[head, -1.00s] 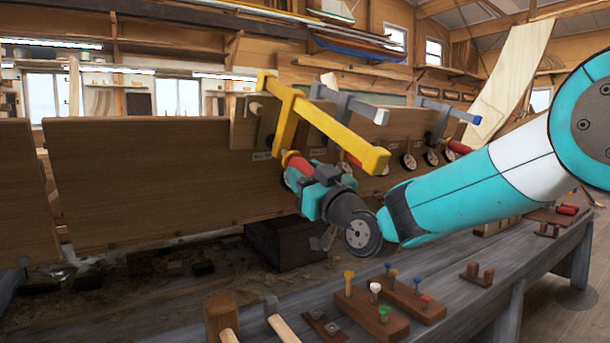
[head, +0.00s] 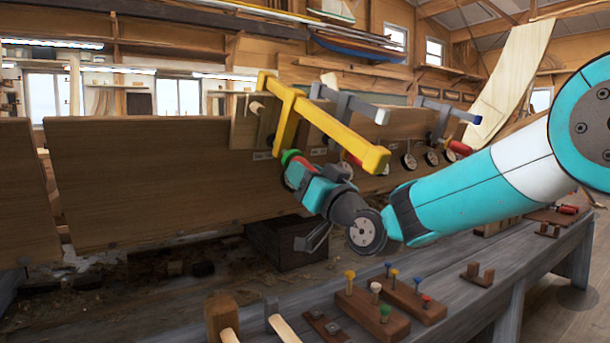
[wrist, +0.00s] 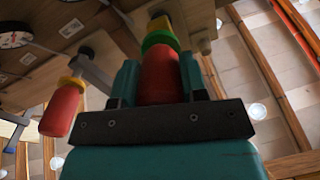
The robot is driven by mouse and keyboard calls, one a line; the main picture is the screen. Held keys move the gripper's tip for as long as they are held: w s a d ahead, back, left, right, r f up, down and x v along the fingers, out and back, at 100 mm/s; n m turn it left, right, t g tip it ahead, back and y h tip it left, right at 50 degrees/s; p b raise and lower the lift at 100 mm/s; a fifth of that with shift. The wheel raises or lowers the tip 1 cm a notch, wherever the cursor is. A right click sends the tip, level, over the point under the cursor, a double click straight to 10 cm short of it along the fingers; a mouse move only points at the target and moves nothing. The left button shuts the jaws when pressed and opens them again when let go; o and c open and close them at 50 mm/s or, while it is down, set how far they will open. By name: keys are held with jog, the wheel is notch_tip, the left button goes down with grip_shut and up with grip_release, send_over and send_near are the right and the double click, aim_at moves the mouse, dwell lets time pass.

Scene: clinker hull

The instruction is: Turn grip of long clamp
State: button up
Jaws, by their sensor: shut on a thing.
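The long yellow clamp (head: 330,133) hangs over the top of the wooden planks, its bar reaching toward me. Its red grip (wrist: 158,75) points down, with a green collar (wrist: 160,40) and a yellow part above it in the wrist view. My gripper (head: 303,172) is below the clamp and shut around the red grip, one finger on each side. In the head view the green collar (head: 290,156) shows just above my fingers, and most of the grip is hidden by them.
Grey clamps (head: 350,103) and a blue-tipped clamp (head: 447,112) stand along the planks to the right. In the wrist view another red handle (wrist: 60,110) hangs close at left. A dark block (head: 285,243) lies below, and a bench (head: 455,300) with pegs is in front.

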jog(key=shift+m, duration=0.5)
jog(key=o, duration=0.9)
jog(key=shift+s, duration=0.1)
jog(key=b+v, duration=0.8)
jog(key=v, duration=0.9)
jog(key=shift+d+f+b, duration=0.1)
jog(key=shift+d+b, duration=0.15)
jog(key=shift+b, duration=0.05)
